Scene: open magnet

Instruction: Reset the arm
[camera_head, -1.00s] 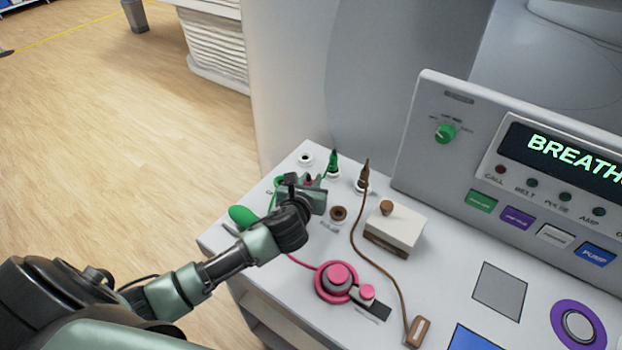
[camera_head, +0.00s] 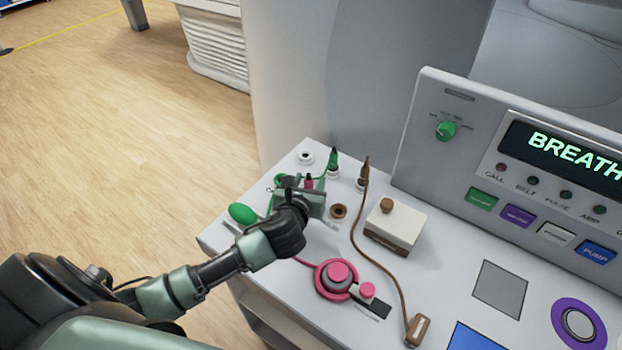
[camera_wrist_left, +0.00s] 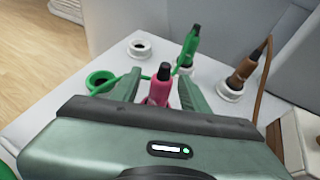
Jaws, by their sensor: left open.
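My left arm comes in from the left in the head view. My left gripper (camera_head: 306,188) is over the far left corner of the white console top. In the left wrist view, the open fingers (camera_wrist_left: 160,92) stand on either side of a pink plug (camera_wrist_left: 160,86). Whether they touch it I cannot tell. The pink plug (camera_head: 309,183) shows only in small part in the head view. My right gripper is not in view.
A green plug (camera_head: 333,161) and a brown plug (camera_head: 364,173) stand upright behind the gripper. An empty white socket (camera_head: 305,157) is near the back corner. A white-and-brown box (camera_head: 394,227), a pink knob (camera_head: 338,275) and the button panel (camera_head: 480,200) lie to the right.

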